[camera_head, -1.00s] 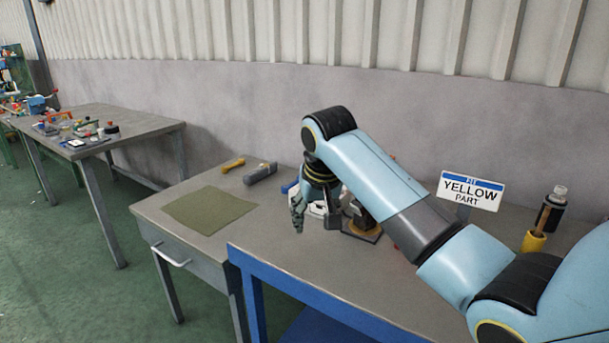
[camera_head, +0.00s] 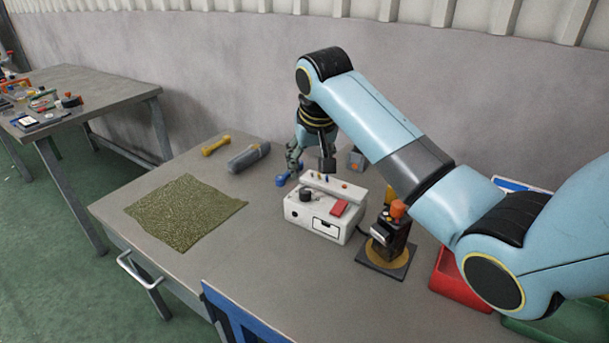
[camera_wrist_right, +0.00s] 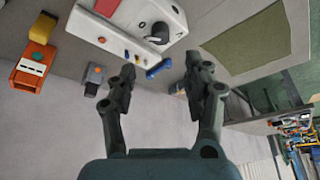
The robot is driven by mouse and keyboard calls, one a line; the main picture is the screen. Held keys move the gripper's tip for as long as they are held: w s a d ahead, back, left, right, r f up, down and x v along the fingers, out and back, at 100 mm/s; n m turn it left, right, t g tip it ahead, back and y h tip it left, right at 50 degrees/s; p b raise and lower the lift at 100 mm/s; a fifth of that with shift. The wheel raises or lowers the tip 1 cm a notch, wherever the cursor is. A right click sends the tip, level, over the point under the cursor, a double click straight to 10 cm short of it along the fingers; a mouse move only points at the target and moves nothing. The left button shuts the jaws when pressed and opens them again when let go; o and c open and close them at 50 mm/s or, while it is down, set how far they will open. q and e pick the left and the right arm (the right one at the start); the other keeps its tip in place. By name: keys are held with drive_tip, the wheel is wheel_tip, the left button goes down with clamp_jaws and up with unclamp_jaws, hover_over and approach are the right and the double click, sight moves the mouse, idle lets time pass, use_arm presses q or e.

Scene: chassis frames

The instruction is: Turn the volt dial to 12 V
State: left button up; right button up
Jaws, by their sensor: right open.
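The white box (camera_head: 325,215) stands on the grey bench and carries a black round dial (camera_head: 306,195) on its top and a red part beside it. The dial's marks are too small to read. In the right wrist view the box (camera_wrist_right: 125,22) is at the top, with the black dial (camera_wrist_right: 157,33) facing the camera. My right gripper (camera_head: 310,160) is open and empty, behind and above the box and apart from the dial. Its two spread fingers also show in the wrist view (camera_wrist_right: 162,72). My left gripper is not in view.
A black device on a dark plate (camera_head: 390,245) stands right of the box, with a red bin (camera_head: 455,283) beyond it. A grey cylinder (camera_head: 249,157), a yellow tool (camera_head: 215,145) and a blue tool (camera_head: 289,174) lie to the left. A green mat (camera_head: 185,212) lies front left.

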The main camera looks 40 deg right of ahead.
sight(305, 190)
drive_tip(key=x, duration=0.5)
drive_tip(key=shift+f, duration=0.35)
drive_tip(key=shift+x, duration=2.2)
drive_tip(key=shift+c, duration=1.7)
clamp_jaws()
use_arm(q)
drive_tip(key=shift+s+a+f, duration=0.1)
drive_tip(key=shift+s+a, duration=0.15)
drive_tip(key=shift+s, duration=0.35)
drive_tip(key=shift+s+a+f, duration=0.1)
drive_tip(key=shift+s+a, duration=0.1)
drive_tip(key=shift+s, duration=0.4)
